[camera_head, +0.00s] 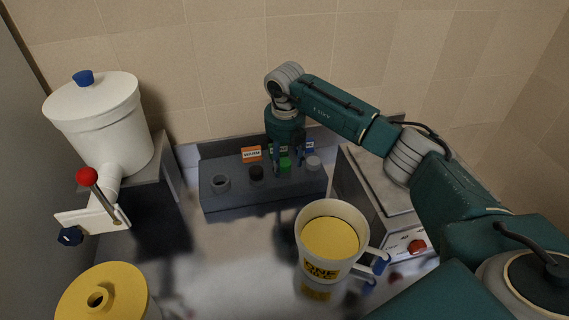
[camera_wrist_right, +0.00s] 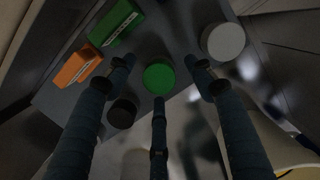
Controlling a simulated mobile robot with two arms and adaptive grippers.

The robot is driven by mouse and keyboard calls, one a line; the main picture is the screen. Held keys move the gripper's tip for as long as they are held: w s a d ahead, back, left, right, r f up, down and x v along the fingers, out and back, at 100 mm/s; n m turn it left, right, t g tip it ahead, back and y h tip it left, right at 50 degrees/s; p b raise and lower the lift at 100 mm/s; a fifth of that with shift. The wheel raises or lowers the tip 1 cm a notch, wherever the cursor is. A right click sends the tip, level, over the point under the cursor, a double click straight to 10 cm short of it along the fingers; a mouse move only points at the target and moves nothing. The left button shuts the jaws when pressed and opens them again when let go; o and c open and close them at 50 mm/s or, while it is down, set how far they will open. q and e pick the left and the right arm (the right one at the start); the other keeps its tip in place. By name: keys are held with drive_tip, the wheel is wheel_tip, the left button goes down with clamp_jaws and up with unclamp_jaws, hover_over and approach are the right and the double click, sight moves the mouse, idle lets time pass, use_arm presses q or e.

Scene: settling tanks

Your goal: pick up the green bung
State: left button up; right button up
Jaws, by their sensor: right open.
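The green bung (camera_head: 285,164) stands in the dark grey rack (camera_head: 240,202) between a black bung and a white one. In the right wrist view the green bung (camera_wrist_right: 158,79) shows as a round green top. My right gripper (camera_head: 287,160) is above the rack at the green bung, pointing down. In the wrist view its fingers (camera_wrist_right: 160,85) are spread around the green bung, apart from it, with nothing held. My left gripper is not in view.
A yellow-filled mug (camera_head: 329,240) stands in front. A white tank (camera_head: 102,125) with a red-knobbed lever is left, a hotplate-like box (camera_head: 384,192) right.

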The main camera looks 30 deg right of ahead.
drive_tip(key=shift+f, duration=0.15)
drive_tip(key=shift+c, duration=0.5)
drive_tip(key=c, duration=0.9)
drive_tip(key=shift+r, duration=0.2)
